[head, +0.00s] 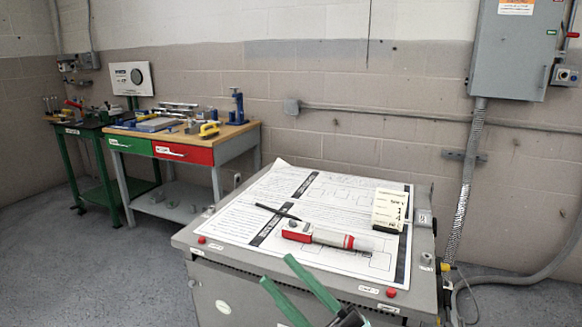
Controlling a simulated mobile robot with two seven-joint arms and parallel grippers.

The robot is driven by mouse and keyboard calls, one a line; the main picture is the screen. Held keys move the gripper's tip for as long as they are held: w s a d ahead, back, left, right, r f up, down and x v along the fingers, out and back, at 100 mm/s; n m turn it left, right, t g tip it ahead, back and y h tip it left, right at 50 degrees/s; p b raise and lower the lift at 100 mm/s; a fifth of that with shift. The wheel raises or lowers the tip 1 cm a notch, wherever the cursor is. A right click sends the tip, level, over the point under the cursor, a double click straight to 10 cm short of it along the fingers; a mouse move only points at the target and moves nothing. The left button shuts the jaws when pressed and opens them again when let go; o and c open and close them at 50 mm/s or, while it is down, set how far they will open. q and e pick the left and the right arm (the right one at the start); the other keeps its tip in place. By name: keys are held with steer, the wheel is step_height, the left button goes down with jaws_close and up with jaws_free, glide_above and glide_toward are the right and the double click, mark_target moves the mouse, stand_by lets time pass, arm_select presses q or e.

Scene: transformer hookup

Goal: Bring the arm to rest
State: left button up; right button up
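My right gripper (276,268) comes in at the bottom of the head view with two green fingers. The fingers are apart with nothing between them. They are in front of the grey cabinet's (243,288) near edge, at the lower middle of the picture. My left gripper is not in view.
A printed sheet (240,213) covers the cabinet top. On it lie a red and grey handheld tool (325,237), a black pen-like piece (277,212) and a upright white block (389,209). A cluttered workbench (240,135) stands behind left. A grey electrical box (515,50) hangs on the wall. Floor at left is clear.

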steer(key=d+f+m+t+h, duration=0.1)
steer(key=d+f+m+h, duration=0.2)
steer(key=f+m+h, duration=0.35)
steer(key=w+d+f+m+t+h, duration=0.1)
steer(key=d+f+m+h, duration=0.3)
steer(key=f, duration=0.5)
steer(key=d+f+m+t+h, duration=0.1)
steer(key=d+f+m+h, duration=0.2)
steer(key=f+m+h, duration=0.35)
steer(key=s+d+f+m+g+h, duration=0.15)
steer(key=s+f+g, duration=0.25)
steer(key=s+f, duration=0.4)
steer(key=s+d+f+g+y, duration=0.1)
steer(key=s+d+f+g, duration=0.3)
steer(key=f, duration=0.7)
arm_select(q)
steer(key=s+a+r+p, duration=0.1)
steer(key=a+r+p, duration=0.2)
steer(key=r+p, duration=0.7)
steer(key=p, duration=0.4)
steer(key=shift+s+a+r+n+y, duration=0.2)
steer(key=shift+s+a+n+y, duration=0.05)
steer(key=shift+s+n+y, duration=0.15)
arm_select(e)
steer(key=s+d+r+m+t+h, duration=0.1)
steer(key=s+r, duration=0.2)
steer(key=r, duration=0.7)
steer(key=shift+d+r, duration=0.25)
steer(key=shift+d, duration=0.05)
